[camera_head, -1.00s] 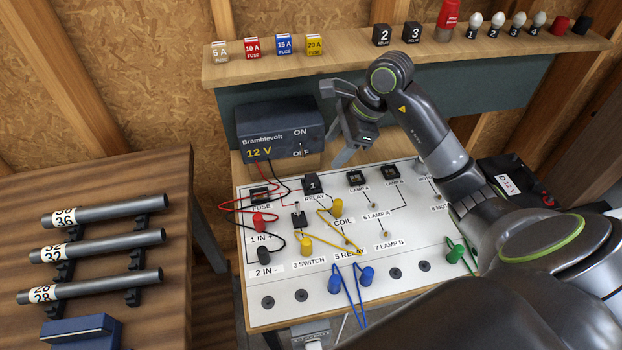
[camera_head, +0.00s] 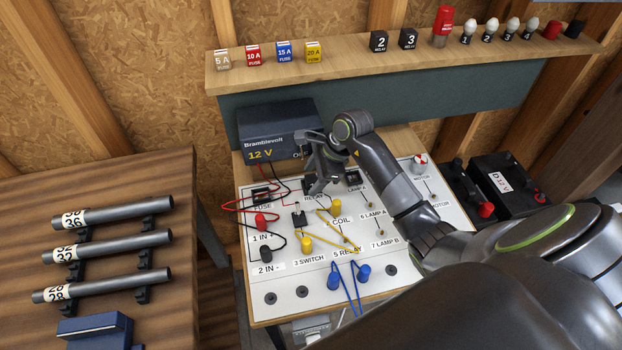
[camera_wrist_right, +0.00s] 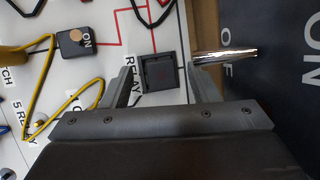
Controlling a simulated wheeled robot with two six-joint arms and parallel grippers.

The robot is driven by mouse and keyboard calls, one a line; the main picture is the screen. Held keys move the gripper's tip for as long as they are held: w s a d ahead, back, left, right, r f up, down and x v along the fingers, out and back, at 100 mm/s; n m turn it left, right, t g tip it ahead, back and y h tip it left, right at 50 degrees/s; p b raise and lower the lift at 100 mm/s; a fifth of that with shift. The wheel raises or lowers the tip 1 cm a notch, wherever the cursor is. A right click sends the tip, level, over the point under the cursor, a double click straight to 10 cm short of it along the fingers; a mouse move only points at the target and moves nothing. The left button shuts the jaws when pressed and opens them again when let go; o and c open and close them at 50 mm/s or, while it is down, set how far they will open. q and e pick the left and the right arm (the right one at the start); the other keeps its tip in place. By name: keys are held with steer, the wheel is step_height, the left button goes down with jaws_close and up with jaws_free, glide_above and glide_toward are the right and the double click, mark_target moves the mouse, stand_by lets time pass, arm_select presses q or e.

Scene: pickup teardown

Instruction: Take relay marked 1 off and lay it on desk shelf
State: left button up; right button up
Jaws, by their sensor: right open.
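The relay marked 1 (camera_head: 308,188) is a small black block on the white circuit board (camera_head: 300,277), mostly hidden behind my right gripper in the head view. In the right wrist view, a dark square block or socket (camera_wrist_right: 158,73) sits beside the RELAY label; no number is readable on it. My right gripper (camera_head: 318,184) is open above that spot. In the wrist view, its fingers (camera_wrist_right: 160,80) appear on either side of the dark square, with no visible grip. The desk shelf (camera_head: 350,61) is the raised wooden board at the back. My left gripper is not in view.
The shelf holds several fuses (camera_head: 284,52), relays marked 2 (camera_head: 379,41) and 3 (camera_head: 408,38), a red part (camera_head: 443,27) and bulbs. The 12 V supply (camera_head: 278,130) stands close behind the gripper. Red and yellow wires lie nearby. Bare shelf shows between the 20 A fuse and relay 2.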

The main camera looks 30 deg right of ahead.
steer(key=shift+f, duration=0.1)
steer(key=shift+c, duration=0.4)
steer(key=c, duration=0.9)
steer(key=shift+c, duration=0.5)
steer(key=shift+r, duration=0.2)
